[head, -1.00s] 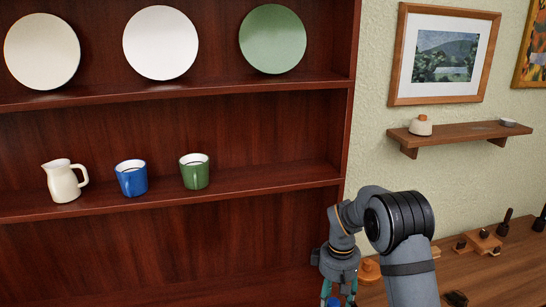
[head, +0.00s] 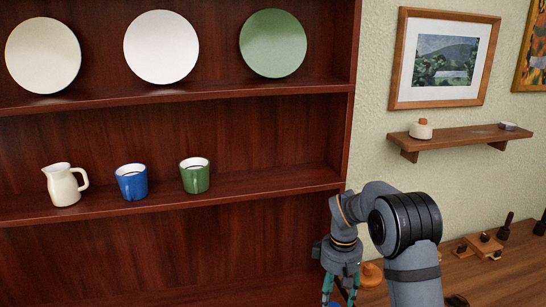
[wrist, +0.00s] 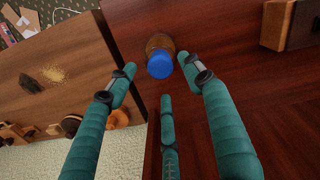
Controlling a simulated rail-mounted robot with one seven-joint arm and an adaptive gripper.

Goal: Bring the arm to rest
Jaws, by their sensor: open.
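My gripper (head: 341,292) hangs fingers-down at the bottom of the head view, in front of the right end of the dark red-brown shelf unit (head: 230,245). Its fingertips are cut off there by the frame edge. In the wrist view my gripper (wrist: 158,78) shows three teal fingers spread apart with nothing held. A small jar with a blue top (wrist: 159,65) and a brown body stands on the red-brown surface beyond the fingertips, seen in the gap between them. It looks apart from the fingers, though the depth is hard to judge.
A cream jug (head: 64,186), blue cup (head: 132,182) and green cup (head: 195,177) stand on the shelf left of my arm. A small wall shelf (head: 460,138) is at right. A wooden table (wrist: 60,60) with small wooden items lies beside the unit.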

